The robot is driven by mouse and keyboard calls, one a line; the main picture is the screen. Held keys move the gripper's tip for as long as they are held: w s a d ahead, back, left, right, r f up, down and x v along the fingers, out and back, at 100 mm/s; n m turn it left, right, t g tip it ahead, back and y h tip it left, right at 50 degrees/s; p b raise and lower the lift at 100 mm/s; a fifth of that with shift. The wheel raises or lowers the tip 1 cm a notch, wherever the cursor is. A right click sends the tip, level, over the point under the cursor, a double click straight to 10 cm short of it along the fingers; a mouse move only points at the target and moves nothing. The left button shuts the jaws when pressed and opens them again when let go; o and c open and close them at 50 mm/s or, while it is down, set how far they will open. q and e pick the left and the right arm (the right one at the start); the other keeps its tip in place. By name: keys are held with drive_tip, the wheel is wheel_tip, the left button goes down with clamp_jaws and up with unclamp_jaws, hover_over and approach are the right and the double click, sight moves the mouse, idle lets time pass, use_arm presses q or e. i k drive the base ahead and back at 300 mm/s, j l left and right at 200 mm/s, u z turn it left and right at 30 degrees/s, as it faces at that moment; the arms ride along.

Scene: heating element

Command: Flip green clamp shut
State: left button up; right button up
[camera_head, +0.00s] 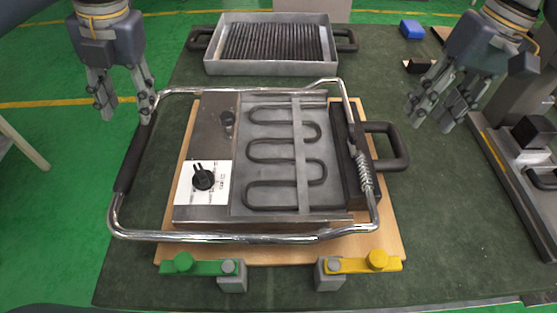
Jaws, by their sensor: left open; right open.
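The green clamp (198,266) is at the front left edge of the wooden board (386,222). Its green bar lies sideways to the left of its grey block (232,283), with a round green knob on top. The heating element unit (215,160) sits on the board, with a coiled element and a chrome frame around it. My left gripper (127,110) is open and empty above the frame's back left corner, well behind the green clamp. My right gripper (430,118) is open and empty at the right, beside the unit's black handle.
A yellow clamp (366,264) stands at the board's front right. A grey grill tray (214,66) with black handles is at the back. A blue block (411,29) lies at the back right. The table (440,240) is clear at front right.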

sight(183, 263)
drive_tip(key=k, duration=2)
